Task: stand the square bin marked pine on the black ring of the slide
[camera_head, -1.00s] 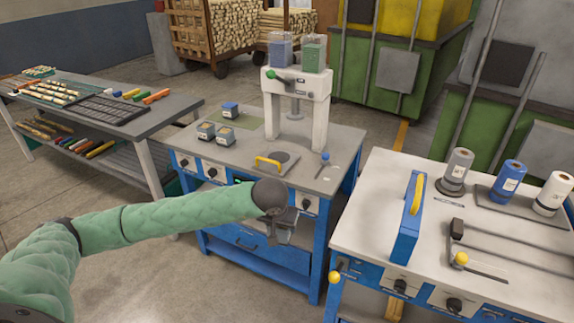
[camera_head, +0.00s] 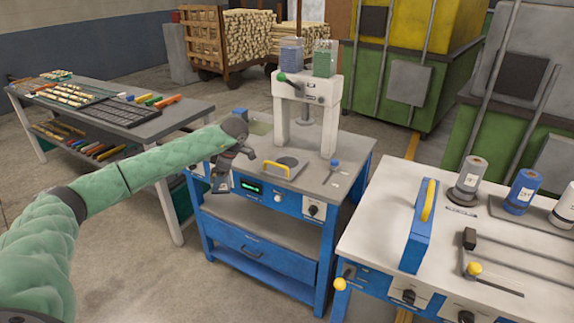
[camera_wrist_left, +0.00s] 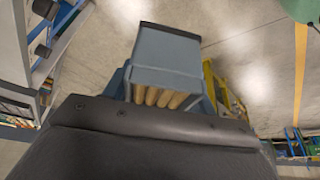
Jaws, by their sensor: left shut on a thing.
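My left gripper (camera_head: 222,180) is in front of the left side of the blue press bench, at about the height of its top. In the left wrist view a grey-blue square bin (camera_wrist_left: 166,48) with light wooden sticks in it lies just beyond the dark gripper body; the gripper is shut on it. No mark can be read on it. The slide with its black ring (camera_head: 289,162) and yellow handle (camera_head: 276,169) is on the bench top, right of the gripper, and the ring is empty. My arm hides the bench's left part, where bins stood. My right gripper is out of view.
A white press (camera_head: 332,115) with two clear hoppers stands behind the slide. A small blue-topped lever (camera_head: 334,165) is right of it. A side table (camera_head: 140,125) with sticks is at left. A bench (camera_head: 380,225) with spools and a blue frame is at right.

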